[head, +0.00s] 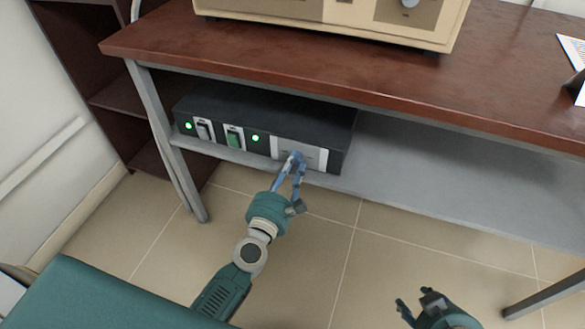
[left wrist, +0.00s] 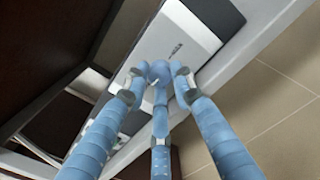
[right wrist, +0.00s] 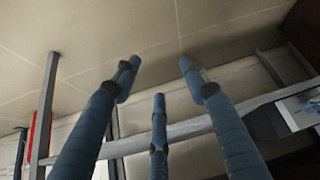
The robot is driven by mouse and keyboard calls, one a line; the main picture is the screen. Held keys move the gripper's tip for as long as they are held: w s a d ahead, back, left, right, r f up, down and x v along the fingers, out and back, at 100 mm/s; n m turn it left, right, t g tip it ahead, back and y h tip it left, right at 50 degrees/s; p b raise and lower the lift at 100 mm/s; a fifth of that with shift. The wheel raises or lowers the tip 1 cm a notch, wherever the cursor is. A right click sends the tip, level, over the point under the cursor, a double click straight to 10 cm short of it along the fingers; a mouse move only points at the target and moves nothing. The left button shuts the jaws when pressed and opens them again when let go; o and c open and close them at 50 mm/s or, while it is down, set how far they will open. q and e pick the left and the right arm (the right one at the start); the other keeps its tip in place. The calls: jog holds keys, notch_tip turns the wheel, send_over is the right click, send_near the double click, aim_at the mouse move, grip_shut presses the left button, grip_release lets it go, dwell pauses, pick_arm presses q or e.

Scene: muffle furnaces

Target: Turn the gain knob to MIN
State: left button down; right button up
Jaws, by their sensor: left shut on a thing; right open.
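A dark control box (head: 265,108) stands on the grey shelf under the table. Its front has a light grey panel (head: 315,156) at the right, which also shows in the left wrist view (left wrist: 185,38). My left gripper (head: 292,163) reaches to this panel. In the left wrist view its fingers are closed around a small rounded bluish knob (left wrist: 160,72), mostly covered by the fingertips. I cannot read the knob's pointer or a MIN mark. My right gripper (head: 418,304) is open and empty above the floor, away from the box; its spread fingers show in the right wrist view (right wrist: 157,80).
The box front also has two green lights, a dark switch (head: 203,129) and a green switch (head: 234,138). The brown tabletop (head: 300,50) overhangs the box and carries a beige device (head: 340,12). A table leg (head: 165,140) stands at the left. The shelf right of the box is clear.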

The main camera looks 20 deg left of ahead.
pick_arm(q)
jog(key=shift+f+n+b, duration=0.2)
jog(key=shift+n+b, duration=0.1)
jog(key=shift+n, duration=0.9)
pick_arm(e)
jog(key=shift+w+a+r+t+y, duration=0.1)
jog(key=shift+w+a+r+t, duration=0.2)
jog(key=shift+w, duration=0.35)
jog(key=shift+w+a+r+t+y, duration=0.15)
jog(key=shift+w+r+t, duration=0.25)
jog(key=shift+w, duration=0.3)
jog(key=shift+w+a+r+t+y, duration=0.1)
jog(key=shift+w+a+r+t, duration=0.25)
jog(key=shift+w, duration=0.3)
jog(key=shift+d, duration=0.1)
pick_arm(q)
jog(key=c, duration=1.5)
grip_release()
jog(key=shift+o, duration=0.2)
jog(key=shift+r, duration=0.1)
jog(key=s, duration=1.2)
jog(key=shift+a, duration=0.25)
